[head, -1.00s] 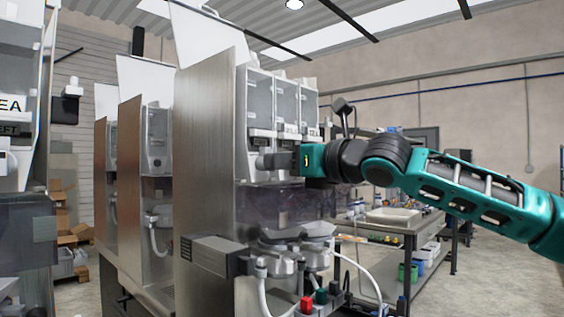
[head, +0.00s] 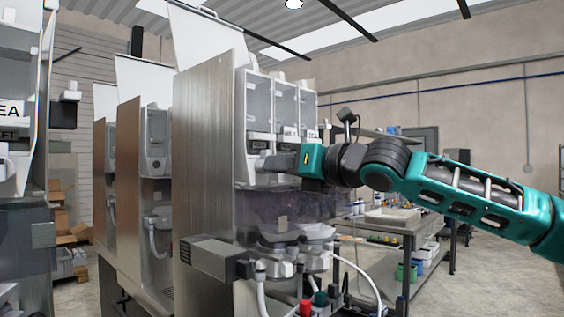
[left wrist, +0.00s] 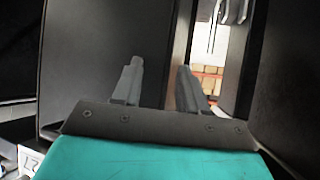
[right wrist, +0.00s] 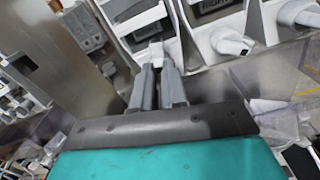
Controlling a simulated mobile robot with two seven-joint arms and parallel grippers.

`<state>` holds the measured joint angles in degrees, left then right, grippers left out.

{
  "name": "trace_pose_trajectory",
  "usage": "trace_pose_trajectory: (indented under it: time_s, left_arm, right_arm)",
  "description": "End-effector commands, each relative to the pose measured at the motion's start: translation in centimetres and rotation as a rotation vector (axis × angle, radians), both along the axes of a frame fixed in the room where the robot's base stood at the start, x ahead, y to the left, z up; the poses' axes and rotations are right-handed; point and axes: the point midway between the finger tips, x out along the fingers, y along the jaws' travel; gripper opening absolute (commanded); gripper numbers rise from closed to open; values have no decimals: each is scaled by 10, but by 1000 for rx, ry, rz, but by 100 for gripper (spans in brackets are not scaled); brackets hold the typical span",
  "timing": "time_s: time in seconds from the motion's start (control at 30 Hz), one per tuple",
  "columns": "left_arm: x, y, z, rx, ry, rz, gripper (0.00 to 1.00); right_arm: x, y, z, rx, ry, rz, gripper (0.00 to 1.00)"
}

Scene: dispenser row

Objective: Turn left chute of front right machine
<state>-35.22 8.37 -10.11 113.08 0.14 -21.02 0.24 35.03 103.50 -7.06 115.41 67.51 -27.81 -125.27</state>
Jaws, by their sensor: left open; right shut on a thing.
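The front right machine (head: 208,150) is a tall steel dispenser with a row of clear canisters (head: 259,100) at its top. My right gripper (head: 268,162) reaches in from the right, just under the canisters. In the right wrist view, the right gripper (right wrist: 158,72) is shut on a white chute (right wrist: 156,52) at the left of the row. Other white chutes (right wrist: 232,42) sit to its right, apart from the gripper. My left gripper (left wrist: 155,82) is open and empty beside dark panels; it does not show in the head view.
Another machine (head: 20,200) stands close at the left edge. Further machines (head: 130,175) stand behind. Below the canisters are mixing bowls (head: 290,240) with hoses. A metal cart (head: 400,228) with trays stands to the right; open floor lies beyond.

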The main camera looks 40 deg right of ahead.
Motion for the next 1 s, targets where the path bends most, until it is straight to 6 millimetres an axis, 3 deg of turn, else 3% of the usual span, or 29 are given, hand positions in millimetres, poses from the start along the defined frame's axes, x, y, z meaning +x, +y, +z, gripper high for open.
trace_pose_trajectory:
  time_s: [1.0]
  left_arm:
    - [-7,8,10,13,11,14,43]
  right_arm:
    - [0,-3,-2,954,84,1,0]
